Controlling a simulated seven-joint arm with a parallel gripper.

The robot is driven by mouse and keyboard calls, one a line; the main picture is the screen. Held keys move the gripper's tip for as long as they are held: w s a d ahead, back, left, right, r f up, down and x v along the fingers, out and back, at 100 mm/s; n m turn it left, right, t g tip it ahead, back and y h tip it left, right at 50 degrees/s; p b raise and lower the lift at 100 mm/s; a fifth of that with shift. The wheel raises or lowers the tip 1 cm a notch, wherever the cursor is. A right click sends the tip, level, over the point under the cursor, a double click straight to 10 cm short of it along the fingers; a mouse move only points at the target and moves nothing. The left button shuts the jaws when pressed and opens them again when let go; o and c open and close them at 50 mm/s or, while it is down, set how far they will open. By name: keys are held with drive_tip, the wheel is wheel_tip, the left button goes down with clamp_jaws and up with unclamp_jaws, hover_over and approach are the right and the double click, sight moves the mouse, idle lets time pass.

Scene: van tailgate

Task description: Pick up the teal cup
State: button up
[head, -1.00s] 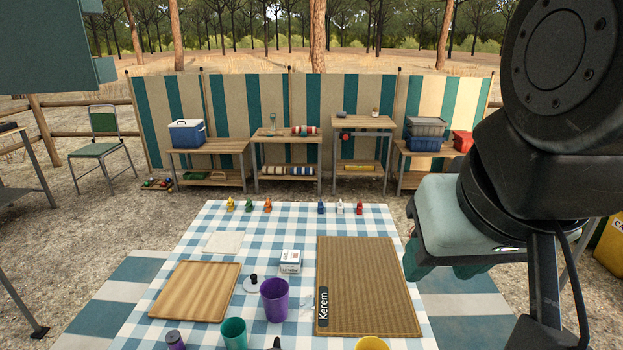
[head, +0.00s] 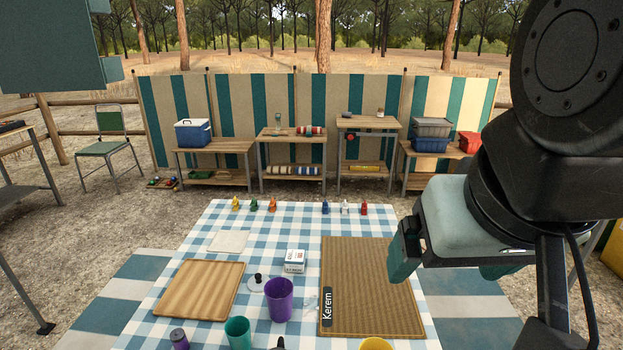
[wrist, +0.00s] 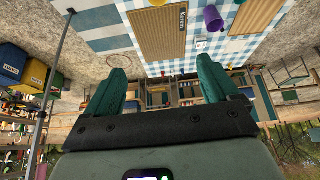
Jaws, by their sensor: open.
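The teal cup (head: 238,332) stands at the front of the checked table, left of the larger purple cup (head: 279,300); its lower part is cut off by the picture's edge. In the wrist view the teal cup is at most a sliver at the top edge, and the purple cup (wrist: 213,19) shows near the top. My gripper (head: 440,268) is above the right side of the table, far right of the teal cup and apart from it. In the wrist view its two teal fingers (wrist: 160,88) are spread wide with nothing between them.
A woven mat (head: 372,290) labelled Kerem lies right of the cups. A wooden tray (head: 198,290) lies at the left. A yellow cup (head: 375,344), a small purple-lidded jar (head: 179,339), a glass lid (head: 257,284) and a white box (head: 295,261) stand nearby. Small coloured figures line the far edge.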

drive_tip(key=w+a+f+n+g+h, duration=0.3)
drive_tip(key=w+f+n+h, duration=0.1)
drive_tip(key=w+f+n, duration=0.4)
drive_tip(key=n+t+y, duration=0.2)
drive_tip(key=n+t, duration=0.9)
drive_tip(key=n, duration=1.5)
approach(243, 324)
drive_tip(key=shift+s+a+r, duration=0.2)
drive_tip(key=shift+s+a, duration=0.15)
drive_tip(key=shift+s, duration=0.35)
drive_tip(key=shift+w+f+n, duration=0.15)
drive_tip(key=shift+w+n, duration=0.05)
drive_tip(key=shift+n, duration=0.1)
drive_tip(key=x, duration=0.4)
drive_tip(key=shift+w+d+f, duration=0.1)
drive_tip(key=shift+w+f, duration=0.05)
drive_tip(key=shift+w, duration=0.15)
drive_tip(key=x, duration=0.5)
drive_tip(key=shift+w+d, duration=0.25)
drive_tip(key=shift+w, duration=0.05)
drive_tip(key=c, duration=1)
